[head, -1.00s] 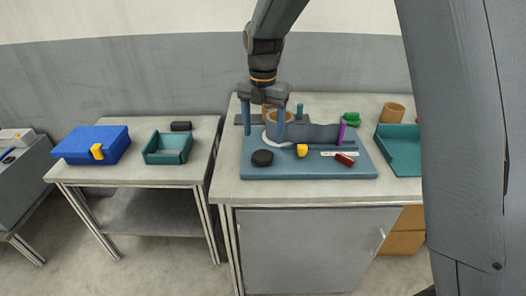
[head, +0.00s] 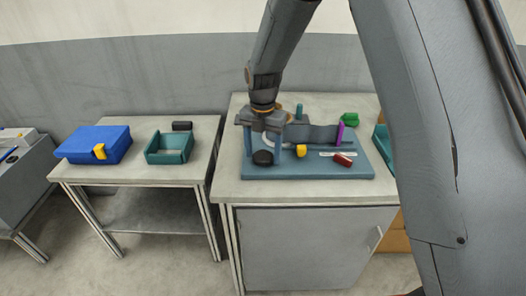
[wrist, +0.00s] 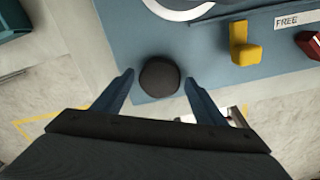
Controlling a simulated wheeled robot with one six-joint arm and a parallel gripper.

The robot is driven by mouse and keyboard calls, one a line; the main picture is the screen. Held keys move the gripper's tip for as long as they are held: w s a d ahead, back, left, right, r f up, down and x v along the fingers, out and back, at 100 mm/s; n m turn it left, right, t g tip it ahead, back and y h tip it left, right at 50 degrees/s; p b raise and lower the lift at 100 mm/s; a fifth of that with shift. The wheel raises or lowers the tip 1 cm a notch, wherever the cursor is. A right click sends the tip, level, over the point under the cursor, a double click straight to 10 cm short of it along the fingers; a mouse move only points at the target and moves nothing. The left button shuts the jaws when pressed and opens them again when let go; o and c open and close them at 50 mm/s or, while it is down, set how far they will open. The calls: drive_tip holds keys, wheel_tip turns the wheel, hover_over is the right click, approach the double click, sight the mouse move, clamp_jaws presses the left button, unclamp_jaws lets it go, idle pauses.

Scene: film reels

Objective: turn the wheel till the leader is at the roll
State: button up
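A blue board (head: 330,171) on the right table carries the film parts. A round black knob or wheel (head: 263,158) sits at its front left; it also shows in the wrist view (wrist: 159,76). My gripper (head: 263,150) is open, pointing down, one finger on each side of the black piece, with gaps in the wrist view (wrist: 158,78). I cannot tell whether the fingertips are at its height. Behind it, a white ring (wrist: 180,10) is partly in view, and the roll is largely hidden by my gripper. A dark strip (head: 312,133) runs right to a purple upright (head: 340,132).
On the board are a yellow piece (head: 301,150), a red piece (head: 343,159) and a label reading FREE (wrist: 293,20). A green piece (head: 349,119) lies behind. The left table holds a blue box (head: 95,146) and a teal tray (head: 170,149). My arm hides the right side.

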drive_tip(key=c, duration=0.8)
drive_tip(key=shift+c, duration=0.2)
